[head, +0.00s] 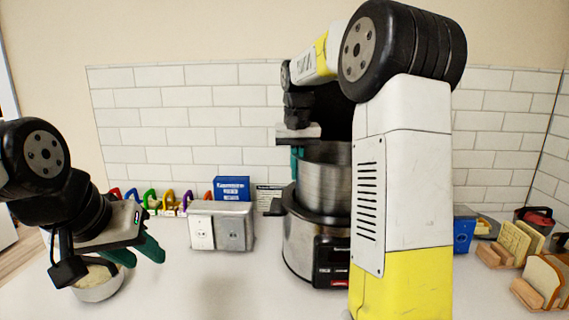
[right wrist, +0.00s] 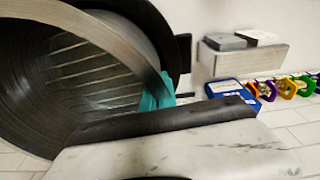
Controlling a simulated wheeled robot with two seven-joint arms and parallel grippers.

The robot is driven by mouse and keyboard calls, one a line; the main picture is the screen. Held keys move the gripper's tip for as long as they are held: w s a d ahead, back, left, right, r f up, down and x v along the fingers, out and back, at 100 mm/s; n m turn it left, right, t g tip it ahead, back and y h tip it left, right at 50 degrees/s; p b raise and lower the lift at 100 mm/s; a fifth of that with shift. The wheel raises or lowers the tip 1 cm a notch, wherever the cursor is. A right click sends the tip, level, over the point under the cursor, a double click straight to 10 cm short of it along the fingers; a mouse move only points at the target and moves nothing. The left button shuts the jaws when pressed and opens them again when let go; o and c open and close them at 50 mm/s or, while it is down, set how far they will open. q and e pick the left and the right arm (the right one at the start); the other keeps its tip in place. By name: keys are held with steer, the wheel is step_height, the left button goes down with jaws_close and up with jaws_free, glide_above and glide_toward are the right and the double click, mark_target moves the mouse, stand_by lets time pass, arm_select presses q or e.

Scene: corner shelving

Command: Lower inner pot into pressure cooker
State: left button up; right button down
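The silver inner pot (head: 323,182) is upright at the mouth of the pressure cooker (head: 302,246), a steel body with a black rim and front panel. The pot's walls stand well above the cooker's rim; how deep its base sits is hidden. My right gripper (head: 297,163) is at the left side of the pot's rim, its teal fingers on the wall. The right wrist view shows a teal finger (right wrist: 156,95) against the pot's rim band (right wrist: 121,45). My right arm hides the pot's right side. My left gripper (head: 139,254) is empty, its teal fingers apart, off to the left.
A bowl (head: 98,291) sits below my left gripper. A grey-white box (head: 221,229), a blue box (head: 233,187) and several coloured padlock-like shapes (head: 168,203) stand by the tiled wall. Bread slices in wooden holders (head: 528,294) are at right. The front middle counter is clear.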

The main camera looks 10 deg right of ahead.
steer(key=shift+f, duration=2.35)
steer(key=shift+s+d+f, duration=0.1)
steer(key=shift+s+f, duration=0.1)
steer(key=shift+f, duration=0.7)
steer(key=shift+s+f, duration=0.15)
steer(key=shift+f, duration=0.7)
steer(key=shift+w+d+f, duration=0.15)
steer(key=shift+w+f, duration=0.25)
steer(key=shift+w, duration=0.05)
steer(key=shift+d, duration=0.1)
steer(key=shift+s+a+r, duration=0.1)
steer(key=shift+a+r, duration=0.05)
steer(key=shift+a, duration=0.25)
